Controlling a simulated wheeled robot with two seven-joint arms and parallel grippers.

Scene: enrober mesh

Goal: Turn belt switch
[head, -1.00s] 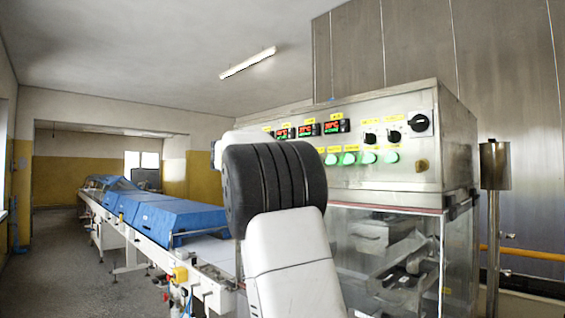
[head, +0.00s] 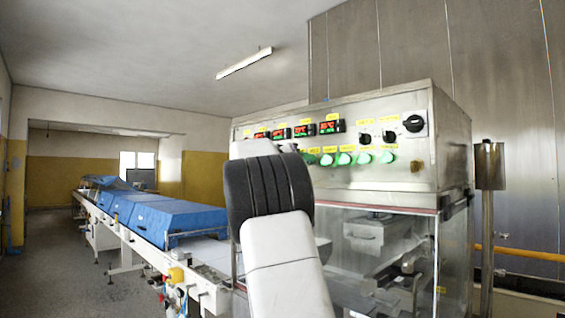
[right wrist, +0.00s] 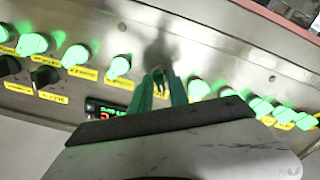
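The control panel (head: 400,170) of the steel machine carries a row of green-lit knobs (head: 344,158) with yellow labels, and black rotary switches (head: 414,123). The frames do not show which one is the belt switch. In the right wrist view my right gripper (right wrist: 162,84) is close to the panel, its two greenish fingers a little apart. A small greyish knob (right wrist: 158,74) in the knob row shows at the fingertips, seemingly between them. I cannot tell whether the fingers touch it. In the head view my right arm hides the panel's left part. My left gripper is not in view.
A long conveyor (head: 205,250) with blue covers (head: 165,220) runs away to the left. A clear enclosure (head: 370,260) sits below the panel. A steel post (head: 488,200) stands right of the machine. Floor (head: 60,270) at the left is free.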

